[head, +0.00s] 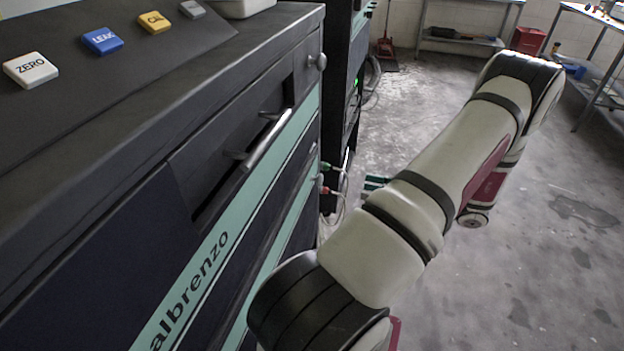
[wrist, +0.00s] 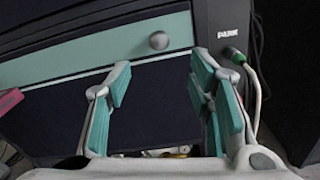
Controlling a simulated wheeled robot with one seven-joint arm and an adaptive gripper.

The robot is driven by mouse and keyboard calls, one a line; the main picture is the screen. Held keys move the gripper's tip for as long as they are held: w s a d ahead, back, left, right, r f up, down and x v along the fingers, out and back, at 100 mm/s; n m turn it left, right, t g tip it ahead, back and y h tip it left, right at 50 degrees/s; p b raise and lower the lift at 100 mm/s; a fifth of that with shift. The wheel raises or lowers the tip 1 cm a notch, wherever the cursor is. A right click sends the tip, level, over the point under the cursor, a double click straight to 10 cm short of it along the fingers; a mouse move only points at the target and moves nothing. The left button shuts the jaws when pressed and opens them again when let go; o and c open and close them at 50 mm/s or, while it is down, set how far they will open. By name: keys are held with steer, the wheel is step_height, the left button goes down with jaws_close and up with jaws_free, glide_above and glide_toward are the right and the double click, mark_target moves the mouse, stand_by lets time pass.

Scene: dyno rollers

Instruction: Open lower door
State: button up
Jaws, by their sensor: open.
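In the wrist view my gripper (wrist: 161,76) is open and empty, its two teal-padded fingers apart in front of the dark cabinet. A round grey knob (wrist: 158,41) sits on the teal band, just above and between the fingertips and apart from them in the picture. Below the band is a dark lower panel (wrist: 155,105), which looks closed; my fingers cover parts of it. I cannot tell whether the knob belongs to this lower door.
The head view shows the cabinet's upper front with a bar handle (head: 263,140), another knob (head: 317,61) and labelled buttons (head: 103,41) on top. A green plug with a cable (wrist: 236,56) is right of my gripper. Open floor (head: 530,230) lies right.

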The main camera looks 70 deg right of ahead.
mark_target(322, 179)
steer(key=w, duration=0.4)
steer(key=w+b, duration=0.1)
steer(key=w, duration=0.3)
steer(key=w+a, duration=0.1)
steer(key=w, duration=0.4)
steer(key=shift+w+a, duration=0.1)
jaws_close()
